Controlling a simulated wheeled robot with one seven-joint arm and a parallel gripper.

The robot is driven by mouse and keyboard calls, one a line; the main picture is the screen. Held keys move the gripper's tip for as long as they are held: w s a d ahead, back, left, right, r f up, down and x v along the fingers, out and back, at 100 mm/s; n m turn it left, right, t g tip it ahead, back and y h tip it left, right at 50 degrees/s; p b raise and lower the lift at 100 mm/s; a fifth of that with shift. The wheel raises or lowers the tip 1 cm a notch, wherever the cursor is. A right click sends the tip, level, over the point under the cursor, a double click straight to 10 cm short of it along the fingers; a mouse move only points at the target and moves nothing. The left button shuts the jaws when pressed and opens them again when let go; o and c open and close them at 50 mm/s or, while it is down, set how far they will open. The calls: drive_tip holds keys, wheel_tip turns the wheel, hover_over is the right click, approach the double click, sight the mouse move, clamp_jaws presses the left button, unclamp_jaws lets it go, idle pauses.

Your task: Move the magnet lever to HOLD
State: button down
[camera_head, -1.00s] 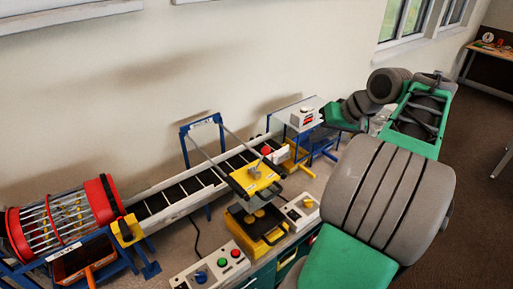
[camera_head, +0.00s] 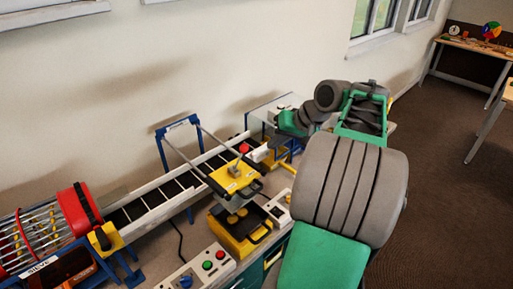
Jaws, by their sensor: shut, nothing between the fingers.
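A yellow plate (camera_head: 233,178) with a grey knob on top hangs from a blue frame (camera_head: 177,128) by grey bars, over a yellow block. A white control box (camera_head: 278,209) stands right of the block, partly behind my arm. I cannot tell which part is the magnet lever, and no HOLD label is readable. My gripper (camera_head: 275,118) is small at the far end of my green and grey arm, behind and right of the yellow plate, apart from it. It is shut and empty; its fingers are hardly distinguishable.
A conveyor (camera_head: 150,205) runs along the wall, with a red knob (camera_head: 245,148) near its far end. A red-ended sieve drum (camera_head: 72,218) is at left. A button panel (camera_head: 195,272) lies in front. My arm hides the bench's right side. Open floor lies at right.

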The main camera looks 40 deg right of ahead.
sight(240, 158)
drive_tip(key=w+a, duration=0.1)
drive_tip(key=w+a+f, duration=0.1)
drive_tip(key=w+a, duration=0.1)
drive_tip(key=shift+w+a+f+p, duration=0.15)
drive_tip(key=shift+a+f+p, duration=0.1)
drive_tip(key=shift+p, duration=0.15)
drive_tip(key=shift+w+a, duration=0.1)
drive_tip(key=shift+w, duration=0.05)
drive_tip(key=shift+a, duration=0.15)
drive_tip(key=shift+f+b, duration=0.1)
drive_tip(key=shift+b, duration=0.25)
drive_tip(key=shift+b, duration=0.45)
